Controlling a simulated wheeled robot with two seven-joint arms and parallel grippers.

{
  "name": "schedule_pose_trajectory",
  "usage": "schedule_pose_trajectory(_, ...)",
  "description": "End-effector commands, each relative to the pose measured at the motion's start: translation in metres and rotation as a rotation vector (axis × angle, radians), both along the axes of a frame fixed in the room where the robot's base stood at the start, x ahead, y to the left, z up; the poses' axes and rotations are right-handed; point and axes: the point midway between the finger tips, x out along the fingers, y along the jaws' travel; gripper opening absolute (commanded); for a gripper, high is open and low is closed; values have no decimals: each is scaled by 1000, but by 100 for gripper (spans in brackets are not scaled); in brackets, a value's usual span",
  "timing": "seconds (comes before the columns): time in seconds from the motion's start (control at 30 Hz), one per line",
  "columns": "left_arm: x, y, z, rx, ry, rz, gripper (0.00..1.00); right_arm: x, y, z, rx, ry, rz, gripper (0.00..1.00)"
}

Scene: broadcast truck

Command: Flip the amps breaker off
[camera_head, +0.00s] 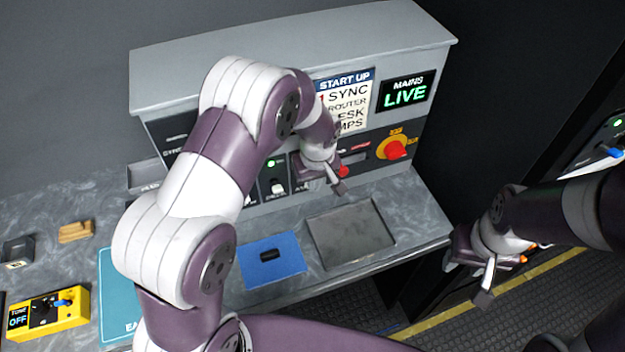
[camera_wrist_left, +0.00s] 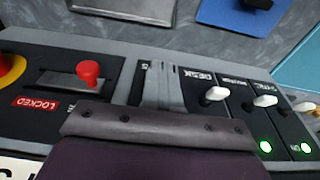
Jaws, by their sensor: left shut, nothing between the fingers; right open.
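The amps breaker sits at the right end of the breaker row on the grey console (camera_head: 170,85). Its toggle is hidden behind my left gripper, so I cannot tell its position. My left gripper (camera_head: 338,182) is shut and empty in front of that panel. In the left wrist view its closed fingers (camera_wrist_left: 158,84) cover the amps slot; contact cannot be told. Beside it is the white desk toggle (camera_wrist_left: 215,94), also in the head view (camera_head: 277,187), then two more white toggles (camera_wrist_left: 265,101). My right gripper (camera_head: 502,277) is open and empty, right of the console.
A red knob (camera_wrist_left: 89,72) on a slot marked LOCKED is close beside my left fingers. The mains display (camera_head: 405,93) reads LIVE. A grey tray (camera_head: 350,235) and blue mat (camera_head: 285,262) lie on the counter below.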

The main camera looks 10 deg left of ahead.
Motion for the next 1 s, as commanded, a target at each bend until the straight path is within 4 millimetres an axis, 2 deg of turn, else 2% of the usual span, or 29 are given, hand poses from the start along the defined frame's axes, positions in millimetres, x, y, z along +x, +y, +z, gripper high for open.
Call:
schedule_pose_trajectory(0.03, 0, -1, -3, 0, -1, 0, 0, 0, 0, -5, 0, 0, 0, 43)
schedule_pose_trajectory(0.3, 0, 0, 1, 0, -1, 1, 0, 0, 0, 0, 0, 0, 0, 43)
schedule_pose_trajectory(0.63, 0, 0, 16, 0, -1, 1, 0, 0, 0, 10, 0, 0, 0, 43)
schedule_pose_trajectory(1.0, 0, 0, 17, 0, -1, 1, 0, 0, 0, 11, 0, 0, 0, 43)
